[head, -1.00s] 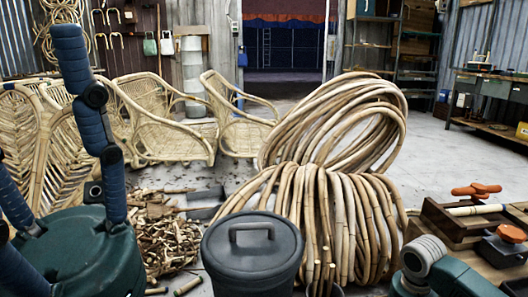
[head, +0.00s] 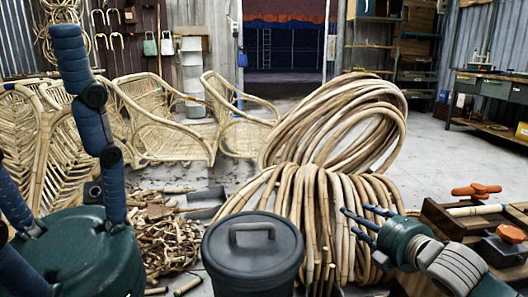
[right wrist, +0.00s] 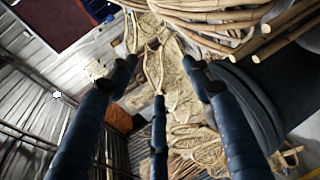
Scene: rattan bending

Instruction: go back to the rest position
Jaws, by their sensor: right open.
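My right gripper (head: 356,222) shows at the lower right of the head view, a green palm with thin blue fingers pointing left. It is in front of the right side of the rattan bundle, with no visible hold on it. In the right wrist view its three dark blue fingers (right wrist: 160,76) are spread apart with nothing between them. My left gripper (head: 92,140) is large at the left edge of the head view, a green body with blue jointed fingers. One finger stands upright and bends at its joints; the others are cut off by the frame. No object shows in it.
A large bundle of bent rattan canes (head: 335,190) fills the middle. A dark lidded bin (head: 253,255) stands at the front. Rattan chairs (head: 160,135) and a pile of offcuts (head: 170,240) are at left. A wooden tool bench (head: 450,222) is at right. Open floor (head: 450,165) lies behind it.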

